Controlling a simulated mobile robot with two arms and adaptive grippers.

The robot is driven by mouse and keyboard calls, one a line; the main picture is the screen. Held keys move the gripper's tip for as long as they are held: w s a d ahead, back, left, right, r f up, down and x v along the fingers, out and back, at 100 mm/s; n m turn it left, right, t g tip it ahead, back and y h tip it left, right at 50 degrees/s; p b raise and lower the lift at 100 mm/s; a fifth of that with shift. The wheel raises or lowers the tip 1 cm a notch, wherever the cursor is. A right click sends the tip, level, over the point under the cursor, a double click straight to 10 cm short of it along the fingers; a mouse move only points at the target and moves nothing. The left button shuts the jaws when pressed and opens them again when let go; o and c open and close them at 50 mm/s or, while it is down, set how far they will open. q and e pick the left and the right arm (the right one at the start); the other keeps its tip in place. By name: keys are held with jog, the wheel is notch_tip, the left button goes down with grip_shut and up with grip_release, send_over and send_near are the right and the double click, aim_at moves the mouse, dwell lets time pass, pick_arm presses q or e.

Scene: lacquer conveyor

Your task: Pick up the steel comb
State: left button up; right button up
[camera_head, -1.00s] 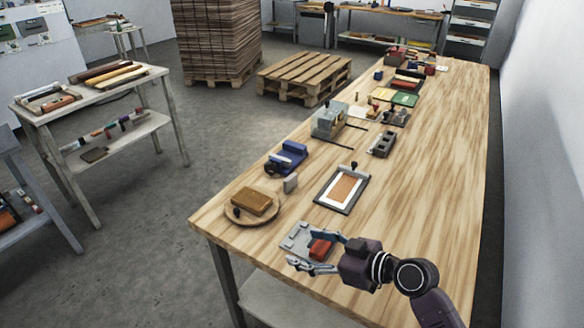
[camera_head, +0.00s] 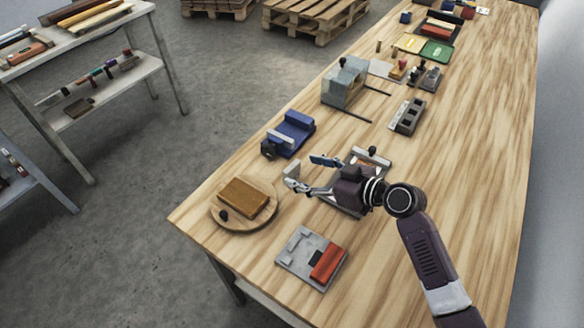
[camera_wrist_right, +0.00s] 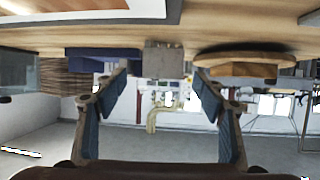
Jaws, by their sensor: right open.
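The steel comb appears to be a small grey upright block (camera_head: 291,170) on the wooden table, between the blue device and the round board. In the right wrist view, which looks upside down, the grey block (camera_wrist_right: 163,60) shows ahead, between the two spread fingers. My right gripper (camera_head: 310,174) is open and empty, its fingers pointing left toward the block. One fingertip partly overlaps the block's lower edge in the head view. I cannot tell whether they touch. My left gripper is not in view.
A blue device (camera_head: 291,133) stands behind the block. A round board (camera_head: 262,222) with a brown block (camera_head: 243,198) lies in front. A framed plate (camera_head: 378,157) is partly hidden under my right arm. A grey plate with a red block (camera_head: 327,263) lies nearer. The table's right side is clear.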

aim_at(294, 170)
jog(key=p+x, duration=0.1)
jog(key=x, duration=0.3)
jog(key=shift+a+f, duration=0.1)
jog(key=shift+a, duration=0.15)
jog(key=shift+w+a+f, duration=0.15)
jog(key=shift+a+f, duration=0.05)
jog(key=c, duration=1.2)
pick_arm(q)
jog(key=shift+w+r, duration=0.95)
pick_arm(e)
jog(key=shift+c, duration=0.9)
jog(key=shift+r, duration=0.1)
